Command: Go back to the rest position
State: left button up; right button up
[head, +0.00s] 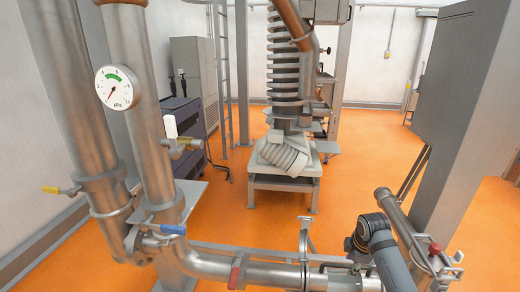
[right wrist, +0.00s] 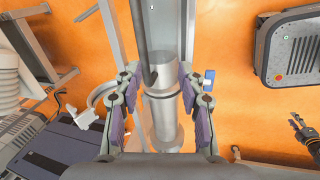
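My right arm (head: 385,245) comes up from the lower right in the head view, beside the steel pipework. Its gripper is small and partly hidden there. In the right wrist view my right gripper (right wrist: 160,78) is open, with its two purple-padded fingers apart. A steel pipe (right wrist: 165,105) shows between and beyond the fingers, and I see nothing held. I cannot tell how far the fingers are from the pipe.
Vertical pipes with a pressure gauge (head: 118,87) stand at the left. A blue valve handle (head: 172,229) and red handles (head: 435,248) are on the pipework. A grey cabinet (head: 455,110) stands at the right. Orange floor (head: 250,222) is open behind the pipes.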

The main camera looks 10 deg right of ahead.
jog(key=s+a+f+m, duration=0.1)
jog(key=s+a+m, duration=0.3)
jog(key=s, duration=0.4)
jog(key=s+a+f+m+t, duration=0.1)
jog(key=s+a+m, duration=0.2)
jog(key=s+m, duration=0.35)
jog(key=s+a+f+m, duration=0.2)
jog(key=s+a, duration=0.2)
jog(key=s, duration=0.5)
jog(key=s+d+f+g, duration=0.1)
jog(key=s+d+f, duration=0.1)
jog(key=f, duration=1.2)
jog(key=s+d+f+g, duration=0.1)
jog(key=s+f, duration=0.1)
jog(key=f, duration=1.3)
jog(key=s+d+f+m, duration=0.1)
jog(key=s+f, duration=1.2)
jog(key=s, duration=0.4)
jog(key=shift+s+g, duration=0.15)
jog(key=shift+g, duration=0.15)
